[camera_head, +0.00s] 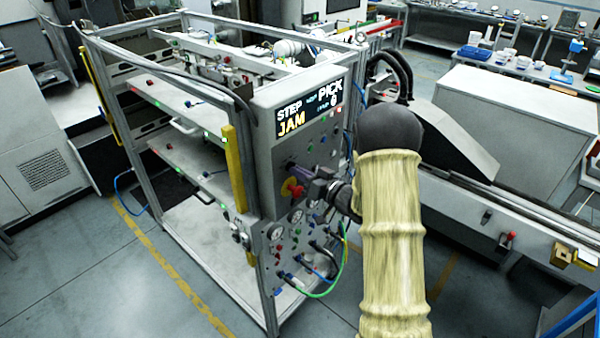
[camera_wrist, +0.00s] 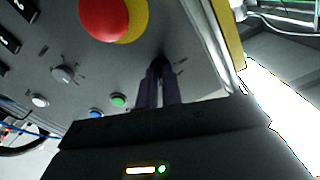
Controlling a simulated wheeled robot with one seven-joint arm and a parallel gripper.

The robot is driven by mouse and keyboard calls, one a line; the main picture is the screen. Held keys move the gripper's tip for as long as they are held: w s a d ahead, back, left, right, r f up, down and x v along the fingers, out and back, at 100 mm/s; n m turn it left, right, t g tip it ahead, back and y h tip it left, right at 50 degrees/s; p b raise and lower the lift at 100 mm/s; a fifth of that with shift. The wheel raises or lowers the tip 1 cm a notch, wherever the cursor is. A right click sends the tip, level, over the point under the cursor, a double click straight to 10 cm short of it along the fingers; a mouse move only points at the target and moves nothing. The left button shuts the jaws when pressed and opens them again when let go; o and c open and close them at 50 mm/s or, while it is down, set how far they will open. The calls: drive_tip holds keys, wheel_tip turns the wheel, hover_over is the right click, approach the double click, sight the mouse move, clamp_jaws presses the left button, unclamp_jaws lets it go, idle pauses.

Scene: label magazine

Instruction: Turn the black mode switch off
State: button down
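My gripper (camera_wrist: 160,72) reaches to the grey control panel (camera_wrist: 120,55) in the wrist view. Its two dark purple fingers are close together. A small dark shape (camera_wrist: 161,60) shows at their tips, with a mark on the panel just to its right. This looks like the black mode switch, mostly hidden by the fingers. I cannot tell whether the fingers press on it or stand open around it. In the head view, my gripper (camera_head: 299,174) is at the panel face, close to the red and yellow button (camera_head: 292,188); the switch cannot be made out there.
A red mushroom button (camera_wrist: 103,18) on a yellow base sits close by on the panel. A grey knob (camera_wrist: 63,73), a green button (camera_wrist: 118,100) and a blue button (camera_wrist: 96,113) are left of the fingers. The display (camera_head: 308,108) reads STEP, JAM and PICK. Hoses (camera_head: 340,255) hang below.

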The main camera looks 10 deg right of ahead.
drive_tip(key=shift+b, duration=0.55)
drive_tip(key=n+b, duration=0.2)
drive_tip(key=b, duration=0.1)
drive_tip(key=n+b, duration=0.2)
drive_tip(key=b, duration=0.1)
drive_tip(key=shift+f+b, duration=0.35)
drive_tip(key=n+b, duration=0.4)
drive_tip(key=b, duration=0.3)
drive_tip(key=n+b, duration=0.6)
drive_tip(key=b, duration=0.3)
drive_tip(key=shift+n, duration=0.3)
drive_tip(key=n+b, duration=0.1)
drive_tip(key=b, duration=0.1)
drive_tip(key=n+b, duration=0.2)
drive_tip(key=shift+r, duration=0.3)
drive_tip(key=shift+r+n, duration=0.1)
drive_tip(key=shift+n, duration=0.2)
drive_tip(key=c, duration=1.6)
unclamp_jaws()
drive_tip(key=shift+o, duration=0.2)
